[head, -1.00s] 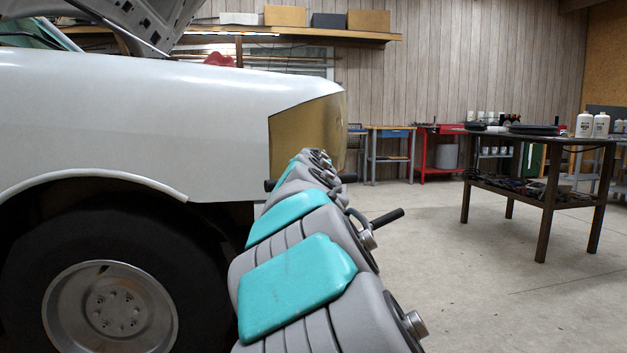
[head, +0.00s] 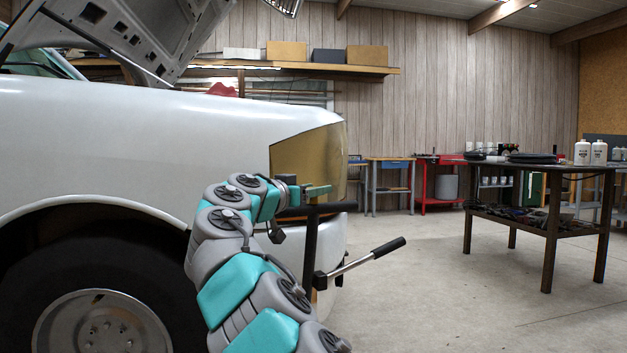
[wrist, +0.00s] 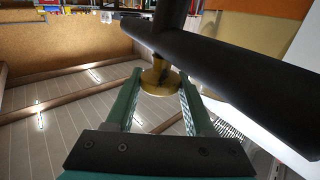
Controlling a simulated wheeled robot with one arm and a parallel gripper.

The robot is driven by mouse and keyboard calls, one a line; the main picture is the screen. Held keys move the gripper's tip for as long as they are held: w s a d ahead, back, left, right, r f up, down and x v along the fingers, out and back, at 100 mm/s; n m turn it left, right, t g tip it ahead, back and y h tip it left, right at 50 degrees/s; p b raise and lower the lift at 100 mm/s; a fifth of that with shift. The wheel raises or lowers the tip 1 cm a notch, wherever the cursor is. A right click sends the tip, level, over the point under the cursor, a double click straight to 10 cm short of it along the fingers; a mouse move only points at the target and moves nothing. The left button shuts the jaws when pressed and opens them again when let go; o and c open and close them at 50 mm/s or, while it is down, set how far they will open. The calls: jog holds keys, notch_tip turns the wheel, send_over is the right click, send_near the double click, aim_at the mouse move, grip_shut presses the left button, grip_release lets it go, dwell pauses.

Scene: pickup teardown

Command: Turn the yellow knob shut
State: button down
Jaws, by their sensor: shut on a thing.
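In the head view my gripper (head: 318,191) reaches to the right in front of the truck's nose, at the black T-shaped handle (head: 310,240). The knob cannot be made out there. In the wrist view the black bar (wrist: 235,85) of the handle crosses close to the fingers.
A lever (head: 385,248) with a black grip sticks out to the right of the black post. The white truck (head: 160,140) with its bonnet up fills the left. A dark workbench (head: 545,166) stands at the right. The floor between is clear.

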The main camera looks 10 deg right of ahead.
jog(key=shift+w+r+m+g+h+p, duration=0.15)
jog(key=shift+m+g+h+p, duration=0.65)
jog(key=shift+p, duration=1.35)
jog(key=shift+s+r+m+g+h+p, duration=0.15)
jog(key=shift+m+g+h+p, duration=0.6)
jog(key=shift+p, duration=1.35)
jog(key=shift+f+m+g+p, duration=0.1)
jog(key=shift+m+g+p, duration=0.15)
jog(key=shift+g+p, duration=0.7)
jog(key=shift+d+f+p, duration=0.1)
jog(key=shift+f+p, duration=0.15)
jog(key=shift+p, duration=0.2)
jog(key=shift+c, duration=1.4)
grip_release()
jog(key=v, duration=0.7)
jog(key=shift+s+a, duration=0.15)
jog(key=shift+a, duration=0.25)
